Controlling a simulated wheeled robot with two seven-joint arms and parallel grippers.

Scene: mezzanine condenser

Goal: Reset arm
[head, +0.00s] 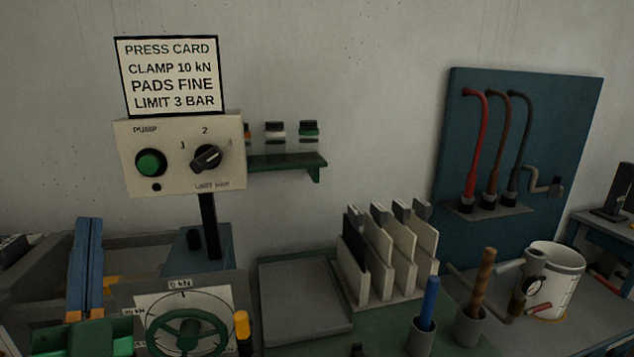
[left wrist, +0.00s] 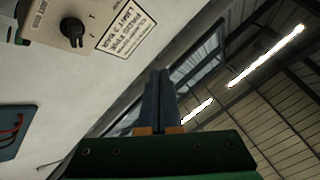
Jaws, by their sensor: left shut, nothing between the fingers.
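My left gripper (head: 89,224) stands at the lower left of the head view, its long blue fingers pointing up and its green body at the bottom edge. The fingers are together with nothing between them. The gripper also shows in the left wrist view (left wrist: 159,74), with the fingers side by side against wall and ceiling. It is left of and below the beige pump box (head: 180,178) and touches nothing that I can make out. My right gripper is not in view.
A press card (head: 170,75) tops the pump box. A gauge with a green handwheel (head: 187,333) stands right of my left gripper. Further right are a grey tray (head: 305,300), a rack of upright plates (head: 385,260), a white pot (head: 555,280) and a blue hose board (head: 545,130).

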